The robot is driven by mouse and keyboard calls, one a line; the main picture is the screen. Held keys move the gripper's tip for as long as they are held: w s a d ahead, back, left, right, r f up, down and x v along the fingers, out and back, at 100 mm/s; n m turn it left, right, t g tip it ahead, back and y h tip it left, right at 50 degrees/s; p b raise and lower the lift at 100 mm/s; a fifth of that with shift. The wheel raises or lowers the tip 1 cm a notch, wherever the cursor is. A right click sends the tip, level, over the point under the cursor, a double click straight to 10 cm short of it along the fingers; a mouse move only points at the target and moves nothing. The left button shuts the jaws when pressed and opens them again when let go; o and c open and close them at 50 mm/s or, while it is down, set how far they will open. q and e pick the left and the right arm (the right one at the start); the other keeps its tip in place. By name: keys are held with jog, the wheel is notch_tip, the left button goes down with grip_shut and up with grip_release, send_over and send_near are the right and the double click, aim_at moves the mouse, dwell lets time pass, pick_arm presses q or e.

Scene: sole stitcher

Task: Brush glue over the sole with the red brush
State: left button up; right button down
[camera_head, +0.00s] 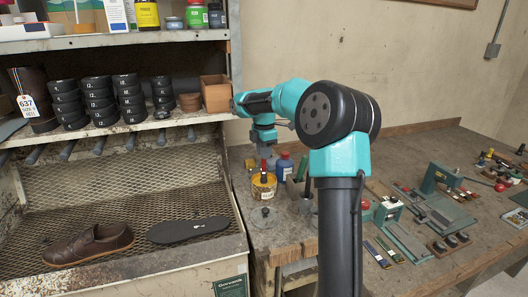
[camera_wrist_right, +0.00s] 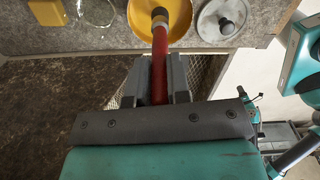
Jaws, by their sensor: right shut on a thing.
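The red brush (camera_wrist_right: 159,50) stands between the fingers of my right gripper (camera_wrist_right: 158,78), which is shut on its handle in the wrist view. In the head view the right gripper (camera_head: 264,152) points down just above the yellow glue pot (camera_head: 263,188) on the bench. The black sole (camera_head: 188,230) lies flat on the mesh shelf at the lower left, beside a brown shoe (camera_head: 88,245). My left gripper is not in view.
A grey lid with a knob (camera_head: 265,216) lies in front of the pot. A blue bottle (camera_head: 284,166) stands behind it. Tools and small fixtures (camera_head: 435,215) cover the bench at right.

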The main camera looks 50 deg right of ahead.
jog(key=shift+f, duration=0.5)
dwell(0.9)
jog(key=shift+r, duration=3.5)
